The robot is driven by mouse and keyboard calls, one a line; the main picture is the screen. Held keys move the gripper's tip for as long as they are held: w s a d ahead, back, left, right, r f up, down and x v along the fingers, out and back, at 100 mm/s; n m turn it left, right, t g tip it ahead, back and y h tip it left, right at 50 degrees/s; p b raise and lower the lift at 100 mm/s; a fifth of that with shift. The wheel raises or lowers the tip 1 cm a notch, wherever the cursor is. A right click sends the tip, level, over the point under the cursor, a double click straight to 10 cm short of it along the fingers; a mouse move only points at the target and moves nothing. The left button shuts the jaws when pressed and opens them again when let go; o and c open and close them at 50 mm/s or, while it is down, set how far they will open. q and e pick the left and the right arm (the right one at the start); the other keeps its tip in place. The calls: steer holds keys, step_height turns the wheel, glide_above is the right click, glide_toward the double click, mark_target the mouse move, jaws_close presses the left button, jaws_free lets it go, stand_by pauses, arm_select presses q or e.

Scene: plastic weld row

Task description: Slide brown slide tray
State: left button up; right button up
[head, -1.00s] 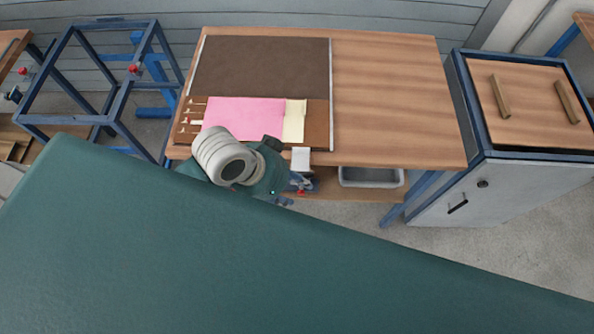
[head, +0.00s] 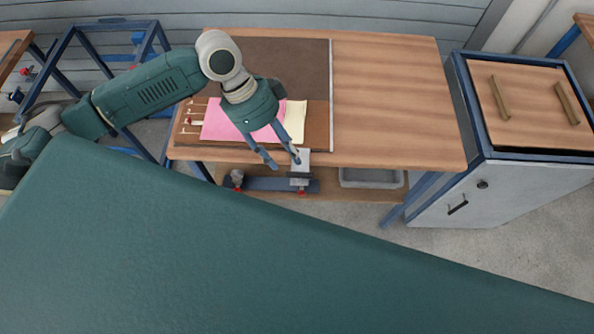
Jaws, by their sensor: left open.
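The brown slide tray (head: 319,125) lies at the front left of the wooden table, in front of a darker brown panel (head: 305,62). A pink sheet (head: 221,121) and a pale yellow sheet (head: 296,121) lie on it. A light grey block (head: 301,158) sits at its front edge. My left gripper (head: 284,162) comes in over the tray and points down toward the front edge. Its fingers are apart with nothing seen between them, close beside the grey block; whether they touch it I cannot tell. My left wrist hides part of the tray and pink sheet. My right gripper is not in view.
The right half of the wooden table (head: 395,95) is bare. A grey bin (head: 371,178) and a blue clamp-like part (head: 265,184) are below its front edge. A cabinet (head: 530,110) with two wooden bars stands at right, a blue frame (head: 65,45) at left.

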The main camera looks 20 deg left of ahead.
mark_target(298, 175)
arm_select(q)
steer(key=p+x, duration=0.1)
steer(key=x, duration=0.8)
steer(key=shift+p, duration=0.3)
jaws_close()
